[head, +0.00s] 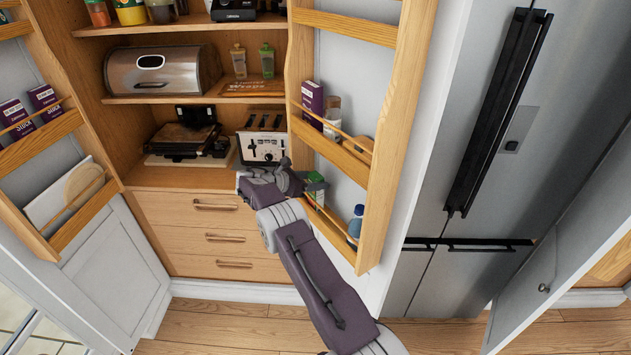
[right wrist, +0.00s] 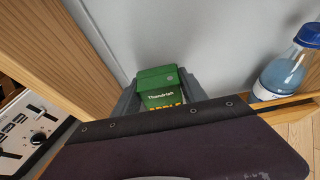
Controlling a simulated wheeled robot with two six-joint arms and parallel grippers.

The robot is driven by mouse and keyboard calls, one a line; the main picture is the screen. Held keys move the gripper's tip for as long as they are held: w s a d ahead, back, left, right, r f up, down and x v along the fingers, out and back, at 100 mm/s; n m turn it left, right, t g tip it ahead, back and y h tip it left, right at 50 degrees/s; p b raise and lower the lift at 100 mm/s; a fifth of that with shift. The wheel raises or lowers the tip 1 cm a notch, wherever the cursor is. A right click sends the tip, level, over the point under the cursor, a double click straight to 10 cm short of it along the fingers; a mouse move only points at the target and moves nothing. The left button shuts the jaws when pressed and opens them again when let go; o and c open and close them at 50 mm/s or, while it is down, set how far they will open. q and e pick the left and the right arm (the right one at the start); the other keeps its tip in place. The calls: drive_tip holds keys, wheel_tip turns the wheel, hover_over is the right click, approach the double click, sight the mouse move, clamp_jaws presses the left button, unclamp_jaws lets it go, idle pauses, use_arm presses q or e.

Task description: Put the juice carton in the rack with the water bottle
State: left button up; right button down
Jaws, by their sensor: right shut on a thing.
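In the head view the carton (head: 315,187) is at the left end of the lower rack (head: 330,218) on the right door, partly hidden by my arm. I cannot tell whether it touches the rack floor. The water bottle (head: 356,221), blue-capped, stands at that rack's right end; it also shows in the right wrist view (right wrist: 287,66). My left gripper is out of view.
The rack above (head: 347,147) holds a purple box (head: 312,103) and other items. A toaster (head: 262,147) stands on the cupboard counter left of my gripper. The left door (head: 40,150) has racks with purple boxes. A steel fridge (head: 485,130) stands at the right.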

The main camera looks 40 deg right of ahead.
drive_tip(key=shift+f+b, duration=0.4)
drive_tip(key=shift+f, duration=0.1)
drive_tip(key=c, duration=0.6)
unclamp_jaws()
drive_tip(key=shift+o, duration=0.2)
drive_tip(key=b+v, duration=0.3)
drive_tip(key=v, duration=0.6)
drive_tip(key=shift+s, duration=0.1)
